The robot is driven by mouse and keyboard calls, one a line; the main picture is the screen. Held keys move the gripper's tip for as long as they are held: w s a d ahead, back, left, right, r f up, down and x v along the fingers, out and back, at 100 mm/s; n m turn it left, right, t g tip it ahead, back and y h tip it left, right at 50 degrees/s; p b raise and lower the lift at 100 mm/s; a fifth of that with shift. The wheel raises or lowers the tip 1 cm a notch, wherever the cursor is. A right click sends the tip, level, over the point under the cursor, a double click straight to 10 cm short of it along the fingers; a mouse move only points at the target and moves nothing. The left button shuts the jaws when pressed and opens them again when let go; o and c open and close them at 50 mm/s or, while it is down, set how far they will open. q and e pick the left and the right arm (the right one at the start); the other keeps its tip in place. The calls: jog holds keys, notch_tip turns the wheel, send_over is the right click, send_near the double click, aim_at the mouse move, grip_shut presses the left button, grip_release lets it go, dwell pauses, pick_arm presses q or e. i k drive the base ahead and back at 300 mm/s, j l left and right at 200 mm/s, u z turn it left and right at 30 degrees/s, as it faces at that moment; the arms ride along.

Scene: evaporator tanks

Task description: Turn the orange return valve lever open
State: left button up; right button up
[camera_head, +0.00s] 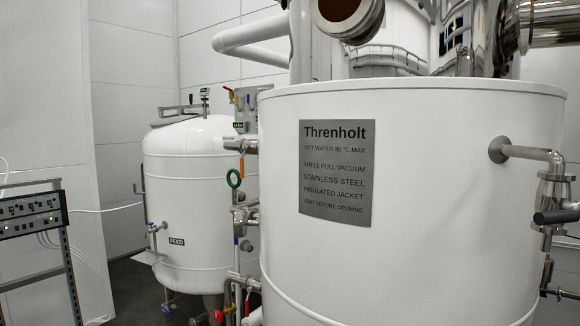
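A small orange piece (241,168) hangs upright on the pipework between the two white tanks, just right of a green ring handle (234,179). It looks like a lever, but it is too small to tell whether it is the return valve lever or how its valve is set. Pipes and fittings (243,215) run above and below it, close to the edge of the large tank. Neither of my grippers shows in the head view.
A large white tank (410,230) with a grey Threnholt plate (336,172) fills the right. A smaller white tank (185,190) marked FEED stands behind at left. A control box on a rack (32,214) stands at far left. Red handles (218,316) sit low between the tanks.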

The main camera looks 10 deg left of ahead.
aim_at(245, 147)
jog(key=i+j+z, duration=0.8)
jog(key=k+j, duration=0.05)
jog(key=k, duration=0.05)
